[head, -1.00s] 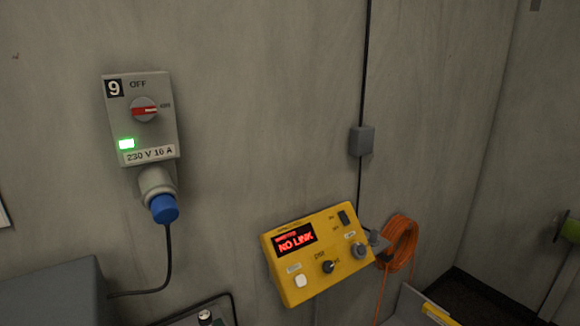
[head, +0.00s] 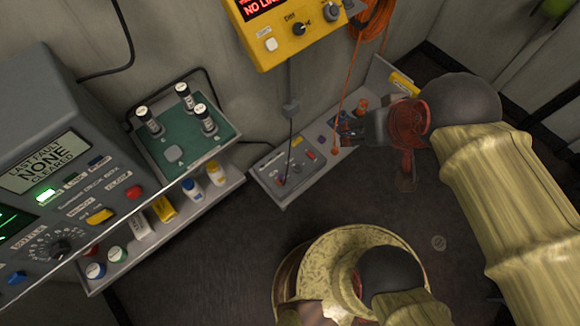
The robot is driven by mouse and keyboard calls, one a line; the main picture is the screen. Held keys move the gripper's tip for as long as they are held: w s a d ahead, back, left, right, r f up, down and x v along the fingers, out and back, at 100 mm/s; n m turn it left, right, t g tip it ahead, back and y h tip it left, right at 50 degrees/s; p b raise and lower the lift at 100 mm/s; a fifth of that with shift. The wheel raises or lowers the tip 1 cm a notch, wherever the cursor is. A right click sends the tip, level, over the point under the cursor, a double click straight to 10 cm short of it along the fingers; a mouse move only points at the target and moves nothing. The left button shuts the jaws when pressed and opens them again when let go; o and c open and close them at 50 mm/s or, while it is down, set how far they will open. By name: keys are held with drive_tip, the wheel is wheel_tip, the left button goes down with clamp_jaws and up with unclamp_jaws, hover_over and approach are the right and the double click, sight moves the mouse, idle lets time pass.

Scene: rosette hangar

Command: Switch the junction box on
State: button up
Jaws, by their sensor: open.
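A yellow control box (head: 288,52) on the wall is cut off by the top edge of the head view. It has a red display with part of the words "NO LINK", a white button and dark knobs. No label shows whether it is the junction box. My gripper (head: 354,129) is open at the right of centre, below and right of the yellow box. It is apart from the box, over the far end of a low grey tray. Its fingertips are dark and small, hard to make out against the things behind them.
The grey tray (head: 284,201) holds small coloured items. An orange cable (head: 361,62) hangs beside the yellow box. A grey console (head: 66,231) with a green light, buttons and a dial stands at left, next to shelves of bottles (head: 192,188). Dark floor (head: 214,262) is open between.

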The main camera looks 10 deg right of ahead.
drive_tip(key=shift+c, duration=1)
